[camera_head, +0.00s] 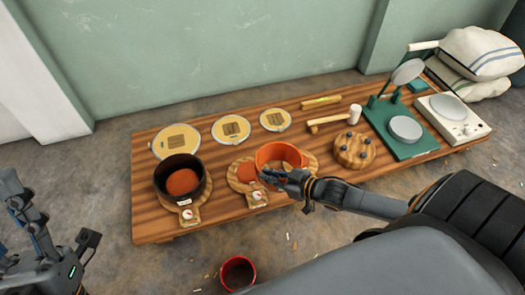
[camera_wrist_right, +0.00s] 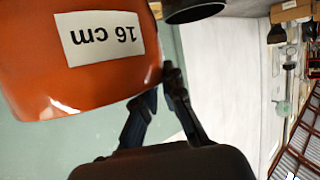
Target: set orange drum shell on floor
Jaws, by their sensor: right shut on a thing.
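The orange drum shell (camera_head: 283,153) is at the front middle of the low wooden table, over a round wooden board. In the right wrist view the shell (camera_wrist_right: 85,60) fills the upper left, with an upside-down "16 cm" label. My right gripper (camera_head: 284,179) is shut on the shell's near side. Its dark fingers (camera_wrist_right: 160,100) meet the shell's edge. I cannot tell how far the shell is off the board. My left gripper (camera_head: 12,185) is at the far left, apart from the table; its finger opening is unclear. The grey floor (camera_head: 130,268) shows in front of the table.
A dark shell (camera_head: 166,183) stands on the table (camera_head: 150,222) at left. A red shell (camera_head: 238,272) is on the floor in front, with small scraps around it. Drum skins, a mallet (camera_head: 330,120) and a green stand (camera_head: 400,140) occupy the table. Floor left of the red shell is clear.

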